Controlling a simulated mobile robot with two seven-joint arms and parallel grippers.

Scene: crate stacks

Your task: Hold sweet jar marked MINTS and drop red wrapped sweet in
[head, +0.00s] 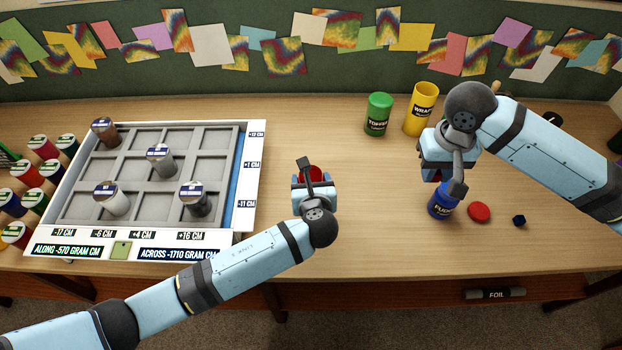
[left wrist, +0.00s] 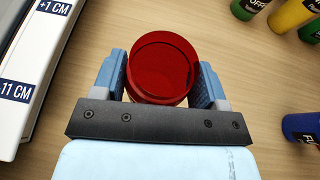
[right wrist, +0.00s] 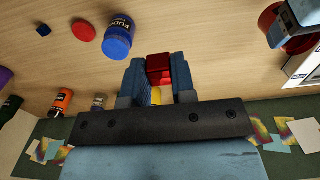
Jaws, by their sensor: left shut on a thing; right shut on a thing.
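A red open jar (head: 316,174) is held upright in my left gripper (head: 313,182), right of the grey tray. In the left wrist view the jar (left wrist: 164,66) sits between both fingers (left wrist: 164,88); I look down into it and see nothing inside. Its label is hidden, so MINTS cannot be read. My right gripper (head: 436,177) is shut on a small red block-shaped sweet, seen between its fingers (right wrist: 158,85) in the right wrist view as the red sweet (right wrist: 159,66). It is to the right of the jar, apart from it, near the blue FUDGE jar.
The blue FUDGE jar (head: 441,207), a red disc (head: 479,212) and a dark blue cube (head: 519,221) lie at right. A green TOFFEE jar (head: 378,116) and a yellow jar (head: 421,108) stand behind. A compartmented tray (head: 243,190) with weights is at left. Table between the grippers is clear.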

